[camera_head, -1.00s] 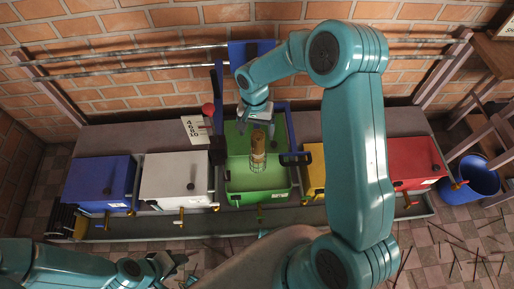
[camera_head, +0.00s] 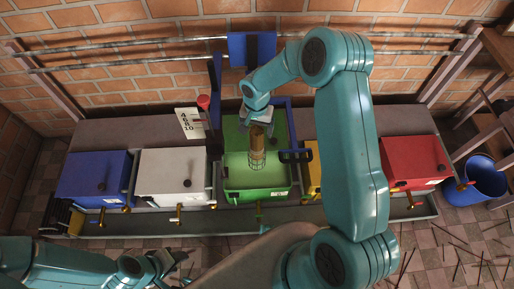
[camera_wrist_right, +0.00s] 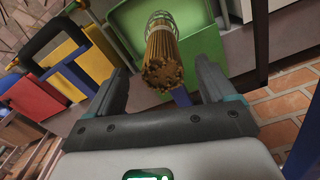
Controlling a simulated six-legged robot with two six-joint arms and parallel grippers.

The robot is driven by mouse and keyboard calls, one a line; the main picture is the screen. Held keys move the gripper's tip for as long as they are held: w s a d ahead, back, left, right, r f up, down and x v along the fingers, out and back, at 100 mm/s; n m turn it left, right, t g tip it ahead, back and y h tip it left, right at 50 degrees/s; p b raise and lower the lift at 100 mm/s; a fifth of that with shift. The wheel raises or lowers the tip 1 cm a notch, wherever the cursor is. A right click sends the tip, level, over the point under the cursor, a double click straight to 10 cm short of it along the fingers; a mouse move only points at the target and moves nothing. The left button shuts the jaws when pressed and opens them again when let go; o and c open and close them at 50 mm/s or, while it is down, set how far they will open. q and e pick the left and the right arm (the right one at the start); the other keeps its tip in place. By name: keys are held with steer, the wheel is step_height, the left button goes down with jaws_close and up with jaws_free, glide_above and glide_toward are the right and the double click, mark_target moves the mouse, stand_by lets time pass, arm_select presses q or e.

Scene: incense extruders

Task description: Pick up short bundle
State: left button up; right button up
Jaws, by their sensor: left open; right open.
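The short bundle (camera_head: 257,147) is a tan bundle of thin sticks. It stands upright in or over the green extruder (camera_head: 255,180) in the head view. In the right wrist view the bundle (camera_wrist_right: 166,58) shows its stick ends toward the camera, ahead of and between the jaws. My right gripper (camera_head: 257,116) is open just behind and above the bundle; its open fingers (camera_wrist_right: 160,85) show a gap on both sides of it. My left gripper (camera_head: 172,262) is open and empty at the bottom left, away from the bundle.
Blue (camera_head: 93,178), white (camera_head: 172,172) and red (camera_head: 408,160) extruder boxes stand along the bench, with a yellow one (camera_head: 313,170) partly behind my right arm. A blue bucket (camera_head: 474,183) stands at the right. Loose sticks lie on the floor. A blue frame (camera_head: 290,150) borders the green extruder.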

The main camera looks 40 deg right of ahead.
steer(key=f, duration=0.6)
steer(key=shift+w+d+f, duration=0.25)
steer(key=shift+w+f, duration=0.1)
steer(key=shift+f, duration=0.05)
jaws_close()
steer(key=shift+r, duration=0.15)
step_height(320, 180, up, 39)
steer(key=p, duration=1.1)
